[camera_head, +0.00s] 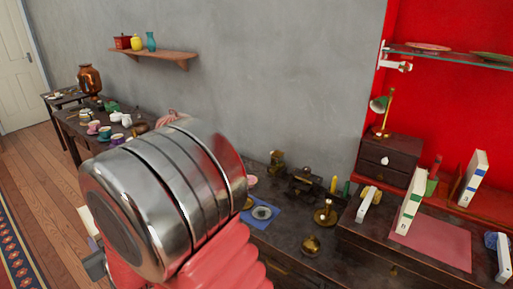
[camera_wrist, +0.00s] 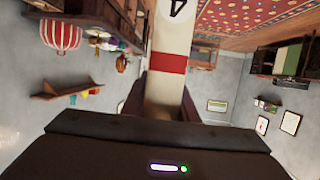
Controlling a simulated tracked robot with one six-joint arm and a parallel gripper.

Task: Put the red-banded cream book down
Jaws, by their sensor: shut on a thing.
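The red-banded cream book (camera_wrist: 169,64) stands out from my gripper (camera_wrist: 167,108) in the wrist view. A dark numeral on a white disc shows near its top edge. The dark jaws are shut on the book, one on each side. In the head view my own arm covers the middle left. A pale edge, probably the held book (camera_head: 86,222), shows at its left, and most of it is hidden.
The dark desk (camera_head: 320,262) at right bears a red mat (camera_head: 438,243), a green-banded book (camera_head: 411,203) and a small drawer chest (camera_head: 388,160). A blue-banded book (camera_head: 473,178) stands behind. A wall shelf (camera_head: 160,56) holds pots. Open wooden floor (camera_head: 52,190) lies at left.

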